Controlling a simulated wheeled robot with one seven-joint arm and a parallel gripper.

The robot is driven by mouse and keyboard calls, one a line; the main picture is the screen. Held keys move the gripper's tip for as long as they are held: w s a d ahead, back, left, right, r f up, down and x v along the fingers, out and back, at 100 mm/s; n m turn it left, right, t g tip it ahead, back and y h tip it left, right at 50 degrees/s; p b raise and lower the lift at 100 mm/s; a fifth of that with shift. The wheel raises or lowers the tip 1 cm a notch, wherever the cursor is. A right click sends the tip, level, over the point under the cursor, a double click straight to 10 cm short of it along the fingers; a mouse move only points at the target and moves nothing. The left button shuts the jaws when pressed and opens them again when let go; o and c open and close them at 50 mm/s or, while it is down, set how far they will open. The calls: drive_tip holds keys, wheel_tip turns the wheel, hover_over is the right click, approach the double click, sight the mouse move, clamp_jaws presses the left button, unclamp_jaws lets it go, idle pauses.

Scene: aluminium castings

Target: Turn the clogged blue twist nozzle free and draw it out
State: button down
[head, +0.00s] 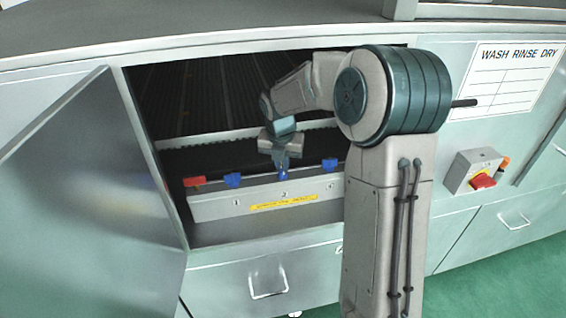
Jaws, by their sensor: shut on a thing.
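A pale manifold bar (220,204) lies inside the open cabinet and carries several nozzles on its top edge. Blue nozzles sit at the left (233,180) and right (329,164), and a red piece (194,181) is at the far left end. My gripper (283,163) points down at the middle blue nozzle (284,173), above the number 2, and is shut on it. The jaws hide its upper part. The nozzle appears to be at the bar's top edge; I cannot tell whether it is still seated. No clog is visible on any nozzle.
The cabinet door (85,175) stands open at the left. A dark ribbed rack (210,100) lies behind the bar. My arm reaches in from the right, covering the bar's right end. A switch box with a red knob (483,181) is on the right panel.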

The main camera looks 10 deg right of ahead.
drive_tip(key=shift+r+n+y+p, duration=0.15)
drive_tip(key=shift+n+y+p, duration=0.15)
drive_tip(key=shift+n+p, duration=1.35)
drive_tip(key=shift+n+p, duration=0.25)
drive_tip(key=shift+p, duration=0.25)
drive_tip(key=shift+n+p, duration=0.55)
drive_tip(key=shift+n, duration=0.05)
drive_tip(key=shift+r+p, duration=1.1)
drive_tip(key=shift+p, duration=0.1)
